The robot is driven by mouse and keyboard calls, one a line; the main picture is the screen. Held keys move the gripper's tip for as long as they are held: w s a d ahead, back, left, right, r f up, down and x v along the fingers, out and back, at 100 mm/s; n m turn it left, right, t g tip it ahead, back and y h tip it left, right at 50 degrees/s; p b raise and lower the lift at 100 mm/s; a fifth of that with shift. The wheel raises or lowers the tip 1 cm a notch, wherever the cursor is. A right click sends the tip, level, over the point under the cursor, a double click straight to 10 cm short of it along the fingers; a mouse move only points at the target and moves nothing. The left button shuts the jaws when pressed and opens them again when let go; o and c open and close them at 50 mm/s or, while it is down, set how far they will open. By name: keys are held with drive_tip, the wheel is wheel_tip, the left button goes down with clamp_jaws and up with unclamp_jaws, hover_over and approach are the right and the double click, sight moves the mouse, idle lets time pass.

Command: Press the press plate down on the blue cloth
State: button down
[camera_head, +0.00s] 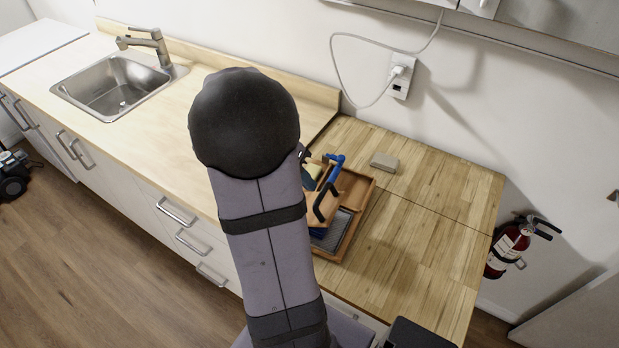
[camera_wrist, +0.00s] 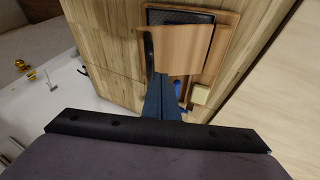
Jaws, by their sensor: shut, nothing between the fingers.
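A brown wooden plate (camera_wrist: 185,50), which I take to be the press plate, sits tilted over a wooden tray (camera_wrist: 228,40). It also shows in the camera_head view (camera_head: 312,205). A black handle (camera_head: 326,203) stands by it. A strip of blue (camera_head: 318,233), likely the cloth, shows beside the grey mesh panel (camera_head: 338,232) in the tray; most of it is hidden. My gripper (camera_wrist: 160,82) is shut and empty, its dark bluish fingers pointing towards the plate near the handle. I cannot tell whether they touch. In the camera_head view my arm hides most of my gripper.
A blue-handled item (camera_head: 335,160) and a yellowish sponge (camera_wrist: 200,94) lie at the tray's other end. A beige block (camera_head: 384,162) rests on the counter behind. The wooden counter (camera_head: 420,235) right of the tray is clear. A sink (camera_head: 118,85) is at the left.

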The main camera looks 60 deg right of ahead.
sight(336, 210)
drive_tip(key=shift+s+f, duration=0.25)
drive_tip(key=shift+s, duration=0.25)
drive_tip(key=shift+s+d+f+t+b, duration=0.15)
drive_tip(key=shift+s+f+t+b, duration=0.25)
drive_tip(key=shift+s+b, duration=0.25)
drive_tip(key=shift+t, duration=0.3)
drive_tip(key=s+f+b, duration=0.2)
drive_tip(key=b, duration=0.1)
drive_tip(key=s+f+b, duration=0.2)
drive_tip(key=s+b, duration=0.1)
drive_tip(key=shift+d, duration=0.2)
